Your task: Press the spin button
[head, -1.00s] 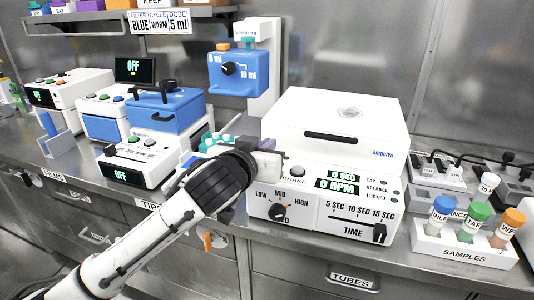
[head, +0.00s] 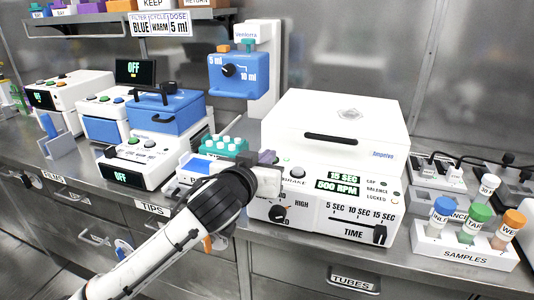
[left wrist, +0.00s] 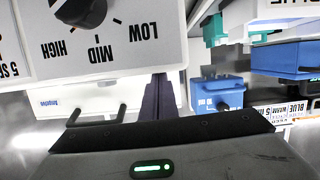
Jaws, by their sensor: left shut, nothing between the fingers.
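The white centrifuge (head: 335,130) stands on the counter with its lid closed. Its display (head: 338,182) reads 15 SEC and 500 RPM. The round BRAKE button (head: 297,173) shows on its front, just right of my left gripper (head: 266,158). My left gripper is shut and empty, its tips close against the upper left of the front panel. I cannot tell whether they touch it. The spin button is not visible; my gripper covers that part of the panel. In the left wrist view the shut fingers (left wrist: 157,100) are beside the panel (left wrist: 130,40). My right gripper is out of view.
The speed knob (head: 277,213) and time slider (head: 380,234) sit low on the panel. A teal tube rack (head: 224,146) stands left of the centrifuge, near my gripper. The samples rack (head: 463,246) is to the right, and the blue dispenser (head: 231,73) behind.

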